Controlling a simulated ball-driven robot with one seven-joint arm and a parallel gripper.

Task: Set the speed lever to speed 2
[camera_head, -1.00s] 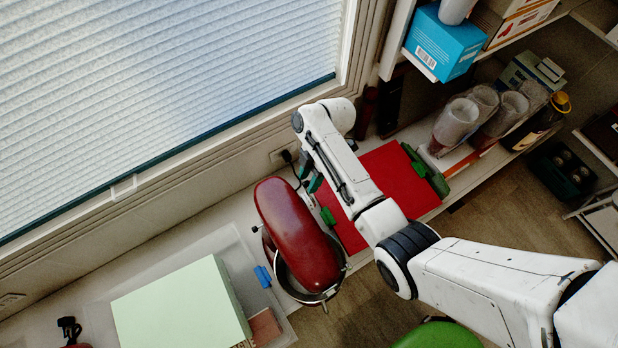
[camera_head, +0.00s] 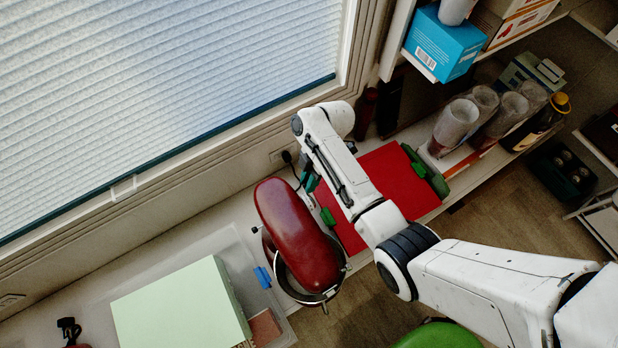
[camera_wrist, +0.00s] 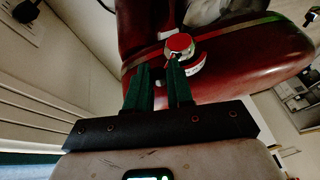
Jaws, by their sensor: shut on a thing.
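The red stand mixer (camera_head: 298,238) stands on the counter below the window, its rounded head seen from above. It fills the upper part of the wrist view (camera_wrist: 245,75), with a metal band along its side. A round silver-rimmed knob (camera_wrist: 180,45) and a small red-and-white label (camera_wrist: 197,65) show on that side. My gripper (camera_head: 308,179) is at the mixer's side, near its upper end. In the wrist view its green fingers (camera_wrist: 159,72) point at the mixer, close to the knob. They are shut on the speed lever, which is mostly hidden by the fingers.
A red mat (camera_head: 391,188) lies right of the mixer, under my arm. A pale green box (camera_head: 180,308) and a blue object (camera_head: 263,277) are at left. Stacked clear cups (camera_head: 457,120) and a dark bottle (camera_head: 540,122) stand at right. The window wall is close behind.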

